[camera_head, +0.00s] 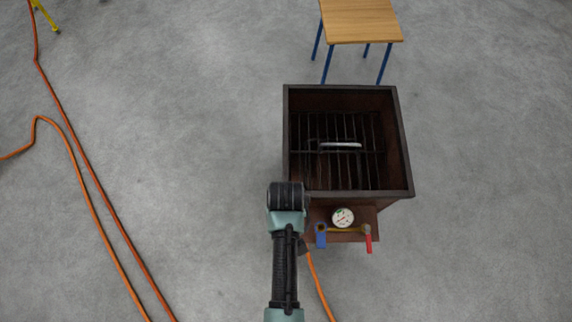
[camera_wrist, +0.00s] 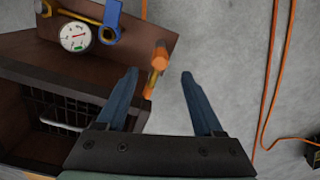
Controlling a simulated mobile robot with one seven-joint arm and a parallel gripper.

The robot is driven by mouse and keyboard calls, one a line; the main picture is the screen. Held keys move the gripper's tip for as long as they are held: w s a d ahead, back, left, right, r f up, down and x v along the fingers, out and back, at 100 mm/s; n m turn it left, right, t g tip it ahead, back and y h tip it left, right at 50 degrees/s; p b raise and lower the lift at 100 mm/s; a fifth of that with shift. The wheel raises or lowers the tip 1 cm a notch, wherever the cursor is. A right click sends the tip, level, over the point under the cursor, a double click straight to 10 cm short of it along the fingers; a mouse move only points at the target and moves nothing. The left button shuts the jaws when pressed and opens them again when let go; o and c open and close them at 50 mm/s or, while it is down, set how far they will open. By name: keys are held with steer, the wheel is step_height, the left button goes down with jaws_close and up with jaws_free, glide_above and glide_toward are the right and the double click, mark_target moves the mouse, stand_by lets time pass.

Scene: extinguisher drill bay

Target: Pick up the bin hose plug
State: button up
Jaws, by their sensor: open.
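The bin hose plug (camera_wrist: 157,62) looks like a short orange and brass fitting beside the dark bin's valve panel in the wrist view. My gripper (camera_wrist: 159,76) is open, its two blue-grey fingers apart, one on each side of the plug in the picture. Neither finger appears to touch it, and I cannot tell the depth between them. In the head view my arm (camera_head: 287,215) hides the fingers and the plug. The dark metal bin (camera_head: 404,160) stands just right of my wrist.
The bin's front panel carries a gauge (camera_head: 343,217), a blue-handled valve (camera_head: 321,236) and a red-handled valve (camera_head: 368,240). A grate with a silver handle (camera_head: 340,145) lies inside. A wooden-topped table (camera_head: 360,20) stands behind. Orange hoses (camera_head: 86,190) cross the floor at left.

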step_height(320, 180, down, 7)
steer(key=shift+r+b, duration=0.15)
steer(key=shift+b, duration=1.05)
jaws_close()
